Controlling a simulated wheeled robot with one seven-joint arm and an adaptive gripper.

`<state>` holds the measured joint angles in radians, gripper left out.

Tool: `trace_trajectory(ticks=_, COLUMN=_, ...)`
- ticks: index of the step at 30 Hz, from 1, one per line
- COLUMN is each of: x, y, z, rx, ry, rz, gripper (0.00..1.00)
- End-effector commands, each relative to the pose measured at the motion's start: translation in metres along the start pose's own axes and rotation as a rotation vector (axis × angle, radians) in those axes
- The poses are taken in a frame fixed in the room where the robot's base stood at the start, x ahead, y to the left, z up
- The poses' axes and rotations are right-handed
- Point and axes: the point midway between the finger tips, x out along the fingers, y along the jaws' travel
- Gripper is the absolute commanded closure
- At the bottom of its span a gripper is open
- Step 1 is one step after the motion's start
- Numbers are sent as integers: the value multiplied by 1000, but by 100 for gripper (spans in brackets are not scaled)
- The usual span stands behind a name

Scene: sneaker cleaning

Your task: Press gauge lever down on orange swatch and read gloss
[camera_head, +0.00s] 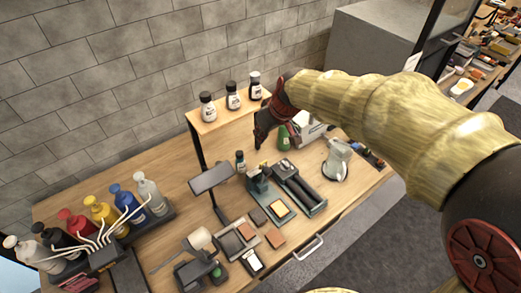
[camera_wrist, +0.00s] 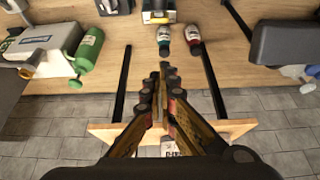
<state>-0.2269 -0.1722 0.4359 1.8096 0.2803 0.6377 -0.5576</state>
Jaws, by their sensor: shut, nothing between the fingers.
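A small dark green-grey device (camera_head: 257,181), which looks like the gauge, stands on the wooden bench. Its lever cannot be made out clearly. Just right of and in front of it, a yellow-orange swatch (camera_head: 280,210) lies in a dark frame. Brownish-orange swatches (camera_head: 275,238) lie nearer the front; I cannot tell which one is the task's orange swatch. My gripper (camera_head: 259,143) is shut and empty, in the air near the shelf and apart from the device. In the wrist view its closed fingertips (camera_wrist: 164,72) hold nothing.
Pump bottles (camera_head: 150,193) line the left.

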Motion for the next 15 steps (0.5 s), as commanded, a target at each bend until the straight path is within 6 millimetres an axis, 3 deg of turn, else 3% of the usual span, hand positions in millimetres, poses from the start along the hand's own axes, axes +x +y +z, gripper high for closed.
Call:
trace_trajectory(ticks=5, x=17, y=0, z=1, rx=0, ry=-3, rz=-1, gripper=100)
trace_trajectory(ticks=15, x=78, y=0, z=2, rx=0, ry=-3, rz=-1, gripper=100)
